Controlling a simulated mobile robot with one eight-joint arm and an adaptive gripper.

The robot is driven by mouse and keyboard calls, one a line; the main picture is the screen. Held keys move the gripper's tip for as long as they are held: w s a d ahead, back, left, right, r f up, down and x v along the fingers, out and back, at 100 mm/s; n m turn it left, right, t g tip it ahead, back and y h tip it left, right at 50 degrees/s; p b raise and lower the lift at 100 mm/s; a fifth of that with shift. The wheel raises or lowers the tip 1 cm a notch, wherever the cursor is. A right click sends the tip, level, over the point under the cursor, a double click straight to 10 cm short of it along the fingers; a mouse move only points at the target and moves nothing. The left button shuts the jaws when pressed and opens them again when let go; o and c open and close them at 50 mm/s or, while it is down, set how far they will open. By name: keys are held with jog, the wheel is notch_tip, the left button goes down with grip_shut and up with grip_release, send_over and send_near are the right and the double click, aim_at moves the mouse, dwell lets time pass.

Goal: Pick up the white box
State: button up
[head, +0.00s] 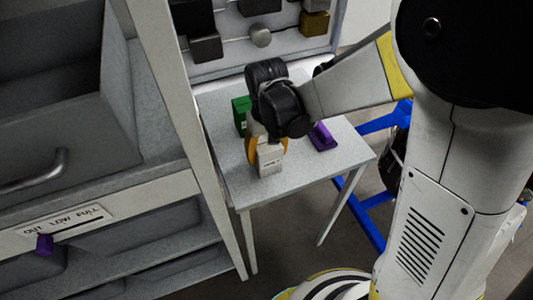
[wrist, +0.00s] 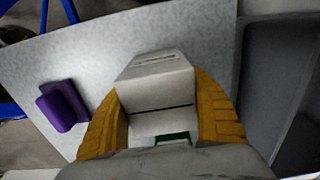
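The white box (head: 270,160) is upright near the front of the small grey table, under my gripper. In the wrist view, the white box (wrist: 155,82) fills the space between the two yellow fingers, with print on one face. My gripper (head: 267,148) points down with one finger on each side of the box, and no gap shows between fingers and box in the wrist view. It looks shut on the box. The box's base seems to be at the tabletop; I cannot tell whether it is lifted.
On the table (head: 340,165), a green block (head: 241,115) is behind left of the box and a purple object (head: 322,137) is to the right. A grey drawer cabinet (head: 150,130) stands close at the left. A rack with blocks (head: 260,36) is behind.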

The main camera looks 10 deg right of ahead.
jog(key=shift+c, duration=0.9)
jog(key=shift+r, duration=0.1)
notch_tip(320, 180, up, 5)
jog(key=shift+f+p, duration=0.2)
jog(key=shift+p, duration=0.7)
jog(key=s+d+r+p, duration=0.2)
jog(key=s+d+r, duration=0.3)
jog(key=d, duration=0.5)
jog(key=shift+s+d+r, duration=0.15)
jog(key=shift+s+r, duration=0.15)
jog(key=shift+r, duration=0.3)
